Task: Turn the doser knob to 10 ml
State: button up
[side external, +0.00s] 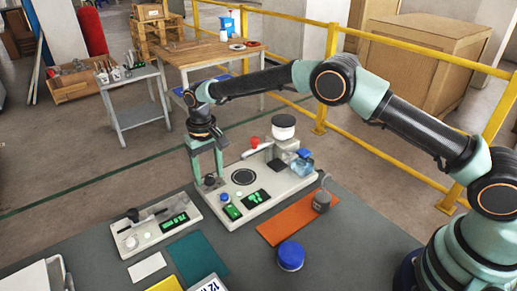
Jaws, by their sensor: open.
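My gripper (208,178) points straight down over the left end of the larger pale bench device (284,186). Its two fingers are apart, one on each side of a small dark knob (210,181). I cannot tell whether they touch it. This device has a round dark ring, green-lit displays and a blue-topped button, and a clear container with a black lid stands at its back. A smaller pale device (157,228) with a green display stands to the left. The knob's marking and the display digits are too small to read.
An orange mat (274,231) with a grey weight-like object (322,200) lies to the right. A blue round-lidded container (290,256) stands in front. A teal mat (205,262) and white card (147,267) lie front left. Yellow railing (420,59) runs behind.

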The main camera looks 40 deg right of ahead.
grip_shut()
jog(key=shift+m, duration=0.7)
grip_release()
jog(key=shift+r, duration=0.15)
